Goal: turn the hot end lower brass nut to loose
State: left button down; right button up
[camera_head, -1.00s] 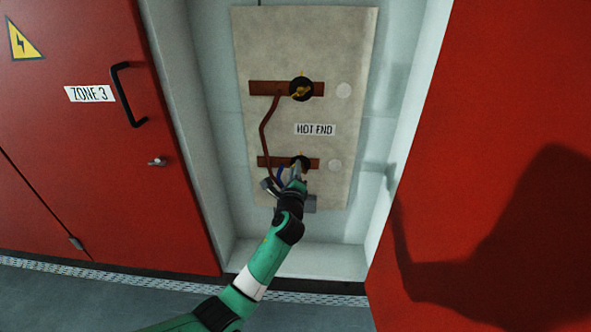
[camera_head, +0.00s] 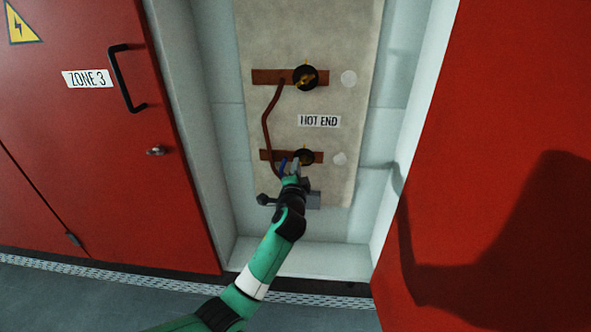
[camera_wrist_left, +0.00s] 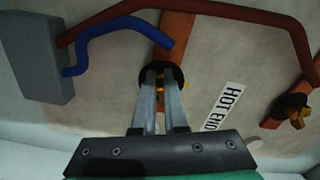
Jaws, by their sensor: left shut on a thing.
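The lower brass nut (camera_wrist_left: 160,92) sits on a black round base at the lower copper bar of the HOT END panel. In the wrist view my left gripper (camera_wrist_left: 160,74) reaches straight to it, and its two fingers are shut on the nut. In the head view the gripper (camera_head: 293,166) covers most of the nut, and part of the black base (camera_head: 306,155) shows behind it. How far the nut is turned cannot be told. The upper brass nut (camera_head: 305,78) shows on its own black base, with no gripper near. My right gripper is in no view.
A grey box (camera_wrist_left: 35,57) with a blue cable (camera_wrist_left: 115,27) and a brown cable (camera_wrist_left: 235,10) lies close beside the left gripper. The recess has pale side walls. A red door (camera_head: 85,150) with a black handle stands left and a red panel (camera_head: 480,130) right.

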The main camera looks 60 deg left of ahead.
pick_arm(q)
jog(key=shift+w+d+f+n+b, duration=0.2)
jog(key=shift+n+b, duration=0.3)
jog(key=shift+n, duration=0.6)
jog(key=shift+w+r, duration=0.1)
jog(key=shift+r, duration=0.2)
jog(key=c, duration=1.1)
grip_release()
jog(key=shift+d, duration=0.1)
jog(key=shift+o, duration=0.7)
jog(key=shift+w+d, duration=0.2)
jog(key=shift+w, duration=0.05)
jog(key=p+v, duration=0.4)
jog(key=v, duration=0.7)
jog(key=shift+s+d, duration=0.2)
jog(key=shift+s, duration=0.05)
